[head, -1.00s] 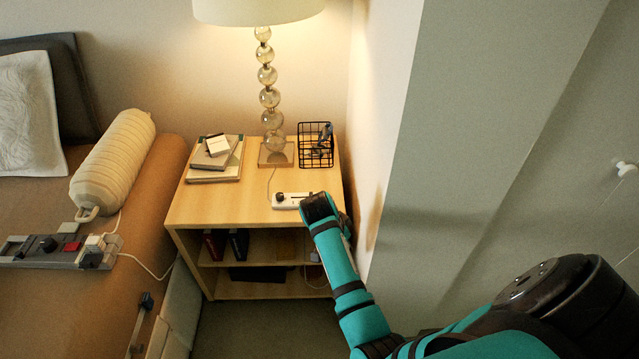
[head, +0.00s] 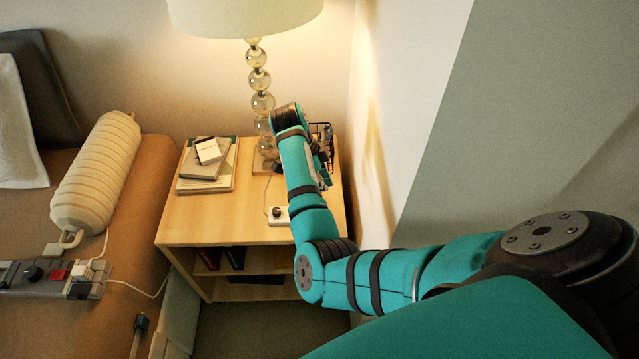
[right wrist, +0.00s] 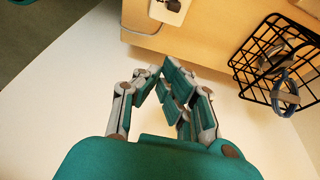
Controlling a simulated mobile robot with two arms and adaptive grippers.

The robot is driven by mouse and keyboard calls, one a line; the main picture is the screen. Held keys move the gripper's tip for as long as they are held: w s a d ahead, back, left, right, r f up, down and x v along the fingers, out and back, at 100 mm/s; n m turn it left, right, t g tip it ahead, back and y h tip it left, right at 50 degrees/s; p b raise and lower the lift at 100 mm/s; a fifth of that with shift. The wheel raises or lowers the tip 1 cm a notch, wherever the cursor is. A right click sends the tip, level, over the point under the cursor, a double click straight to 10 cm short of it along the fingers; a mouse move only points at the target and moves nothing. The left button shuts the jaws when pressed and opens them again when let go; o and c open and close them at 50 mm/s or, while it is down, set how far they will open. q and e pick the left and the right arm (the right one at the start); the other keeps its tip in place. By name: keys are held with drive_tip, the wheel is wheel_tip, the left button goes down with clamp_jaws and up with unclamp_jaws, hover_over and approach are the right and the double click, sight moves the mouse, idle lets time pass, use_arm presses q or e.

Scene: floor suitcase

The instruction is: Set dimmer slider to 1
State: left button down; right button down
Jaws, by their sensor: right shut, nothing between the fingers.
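The dimmer (head: 277,216) is a small white box with a dark knob on the front part of the wooden nightstand (head: 205,222). My right forearm hides its right part in the head view. The right wrist view shows part of the dimmer (right wrist: 170,8) at the top edge, cut off by the frame. My right gripper (head: 324,170) hangs at the right side of the nightstand near the wire basket, partly hidden by my arm. In the right wrist view the gripper (right wrist: 172,72) has its fingers together and empty, apart from the dimmer. My left gripper is not in view.
A lamp (head: 262,103) stands behind my right arm. The black wire basket (right wrist: 285,65) is close to the gripper. Books (head: 207,172) lie at the nightstand's left. A wall (head: 405,110) bounds the right side. A bed with a power strip (head: 45,278) is at left.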

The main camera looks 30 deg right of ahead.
drive_tip(key=x, duration=0.9)
drive_tip(key=shift+s+b, duration=0.25)
drive_tip(key=shift+b, duration=0.1)
drive_tip(key=shift+w+a+f, duration=0.15)
drive_tip(key=shift+w+a, duration=0.25)
drive_tip(key=shift+a, duration=0.2)
drive_tip(key=shift+w+a+f, duration=0.15)
drive_tip(key=shift+w+a, duration=0.2)
drive_tip(key=shift+a, duration=0.25)
drive_tip(key=shift+w+a, duration=0.3)
drive_tip(key=shift+a, duration=0.15)
